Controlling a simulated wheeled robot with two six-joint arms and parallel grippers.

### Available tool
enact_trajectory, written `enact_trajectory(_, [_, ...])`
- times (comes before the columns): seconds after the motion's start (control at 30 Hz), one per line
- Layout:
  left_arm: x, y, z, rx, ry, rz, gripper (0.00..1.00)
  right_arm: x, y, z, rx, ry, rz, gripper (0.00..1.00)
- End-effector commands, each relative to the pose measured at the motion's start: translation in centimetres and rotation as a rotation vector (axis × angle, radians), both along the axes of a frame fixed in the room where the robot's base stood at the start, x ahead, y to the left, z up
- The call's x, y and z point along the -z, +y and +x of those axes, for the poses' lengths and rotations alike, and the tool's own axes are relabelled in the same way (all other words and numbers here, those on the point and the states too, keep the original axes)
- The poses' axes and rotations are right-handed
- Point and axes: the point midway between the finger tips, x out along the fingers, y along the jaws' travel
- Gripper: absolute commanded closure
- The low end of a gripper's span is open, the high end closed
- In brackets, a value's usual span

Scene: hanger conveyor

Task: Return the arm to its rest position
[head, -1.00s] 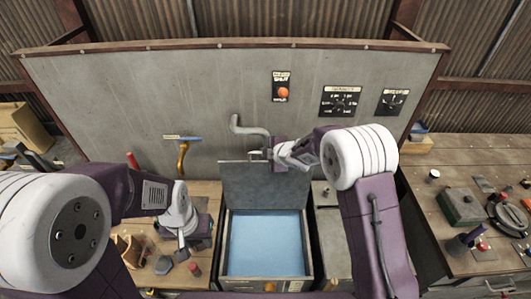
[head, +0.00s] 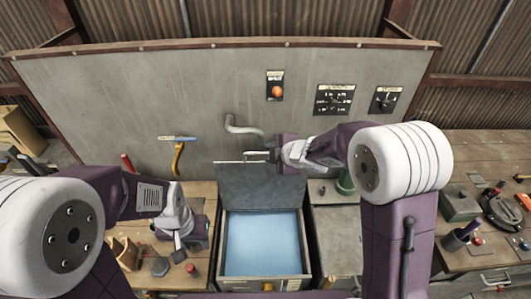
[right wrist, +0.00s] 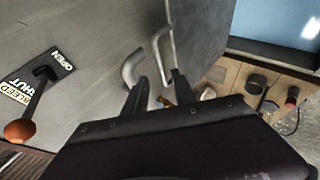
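My right gripper (head: 262,155) is open in front of the grey panel, just above the right part of the raised lid (head: 262,186). In the right wrist view its two fingers (right wrist: 160,82) stand apart with nothing held between them.
The lid stands up behind an open tank (head: 222,280) of blue liquid. A grey bent pipe (head: 240,127) juts from the panel (head: 130,90). A lever with an orange knob (head: 277,92) is on the panel. Benches with tools flank the tank.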

Motion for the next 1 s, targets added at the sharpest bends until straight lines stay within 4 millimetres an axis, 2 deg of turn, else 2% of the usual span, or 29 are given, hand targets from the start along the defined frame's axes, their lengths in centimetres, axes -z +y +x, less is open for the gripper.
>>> enact_trajectory(0.53, [0.2, 0.0, 0.0, 0.0, 0.0, 0.0, 0.64, -0.1, -0.3, -0.4, 0.001, 0.0, 0.0, 0.68])
enact_trajectory(0.57, [0.8, 0.0, 0.0, 0.0, 0.0, 0.0, 0.64, 0.4, -0.5, -0.3, 0.004, -0.002, 0.0, 0.68])
enact_trajectory(0.63, [3.4, 0.0, 0.0, 0.0, -0.001, 0.0, 0.64, 1.6, -1.4, 0.1, 0.024, -0.028, 0.005, 0.68])
enact_trajectory(0.67, [5.0, 0.0, 0.0, 0.0, -0.001, 0.0, 0.64, 2.3, -2.1, 0.1, 0.041, -0.042, 0.01, 0.68])
enact_trajectory(0.7, [7.4, 0.0, 0.0, 0.0, 0.0, 0.0, 0.64, 3.9, -3.6, -0.5, 0.101, -0.04, 0.031, 0.68])
enact_trajectory(0.77, [10.7, 0.0, 0.0, 0.0, 0.001, 0.0, 0.64, 7.4, -7.6, -2.4, 0.307, 0.03, 0.092, 0.68])
enact_trajectory(0.8, [11.8, 0.0, 0.0, 0.0, 0.002, 0.0, 0.64, 9.4, -10.1, -4.2, 0.464, 0.104, 0.139, 0.68])
enact_trajectory(0.83, [12.4, 0.0, 0.0, 0.0, 0.002, 0.0, 0.64, 10.9, -11.6, -5.8, 0.578, 0.164, 0.174, 0.68])
enact_trajectory(0.87, [12.8, 0.0, 0.0, 0.0, 0.001, 0.0, 0.64, 12.3, -12.9, -7.5, 0.691, 0.228, 0.21, 0.68])
enact_trajectory(0.9, [13.4, 0.0, 0.0, 0.0, 0.001, 0.0, 0.64, 14.2, -14.3, -10.1, 0.835, 0.315, 0.256, 0.68])
enact_trajectory(1.0, [13.8, 0.0, 0.0, 0.0, 0.0, 0.0, 0.64, 17.8, -15.8, -16.6, 1.151, 0.532, 0.353, 0.68])
